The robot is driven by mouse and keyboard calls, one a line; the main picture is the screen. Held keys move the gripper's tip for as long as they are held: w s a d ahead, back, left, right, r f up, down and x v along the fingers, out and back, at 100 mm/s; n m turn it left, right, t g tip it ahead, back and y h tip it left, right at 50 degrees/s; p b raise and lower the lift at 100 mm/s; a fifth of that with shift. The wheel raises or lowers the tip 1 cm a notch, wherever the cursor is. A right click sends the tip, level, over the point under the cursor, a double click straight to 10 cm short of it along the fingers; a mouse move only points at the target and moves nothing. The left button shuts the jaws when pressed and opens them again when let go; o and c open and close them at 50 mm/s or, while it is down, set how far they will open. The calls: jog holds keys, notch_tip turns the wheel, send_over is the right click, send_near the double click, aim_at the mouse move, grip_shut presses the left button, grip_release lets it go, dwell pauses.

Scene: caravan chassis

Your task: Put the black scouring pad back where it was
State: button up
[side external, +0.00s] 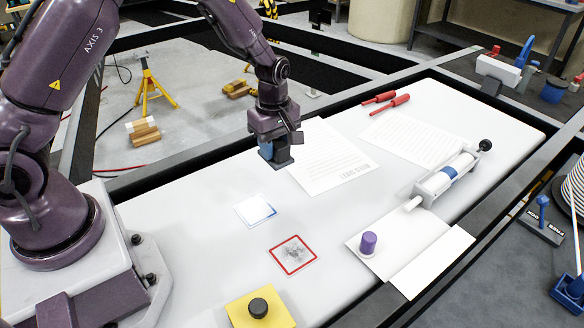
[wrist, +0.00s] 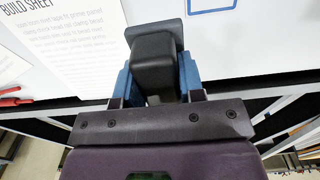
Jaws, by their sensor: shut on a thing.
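My gripper (side external: 275,150) is shut on the black scouring pad (side external: 283,162), holding it above the white table panel. In the wrist view the pad (wrist: 154,50) is a dark block with a wider flat base, between the blue fingers of my gripper (wrist: 154,80). A blue-outlined square (side external: 255,211) lies on the panel below and to the left of the pad in the side view. Part of its outline (wrist: 212,8) shows at the top of the wrist view. A red-outlined square (side external: 293,255) with a grey scuffed patch lies nearer the camera.
A yellow square (side external: 240,311) with a black knob (side external: 258,307) is at the front. A build sheet (side external: 325,160) lies beside my gripper. Red-handled tools (side external: 390,104), a roller device (side external: 445,178) and a purple knob (side external: 368,242) are to the right. The panel around the squares is clear.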

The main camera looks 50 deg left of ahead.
send_over(292, 179)
jog(key=f, duration=0.5)
jog(key=shift+s+d+f, duration=0.1)
jog(key=shift+s+f, duration=0.1)
jog(key=shift+w+f, duration=0.2)
jog(key=shift+f, duration=1.55)
jog(key=o, duration=0.9)
jog(key=shift+f, duration=0.1)
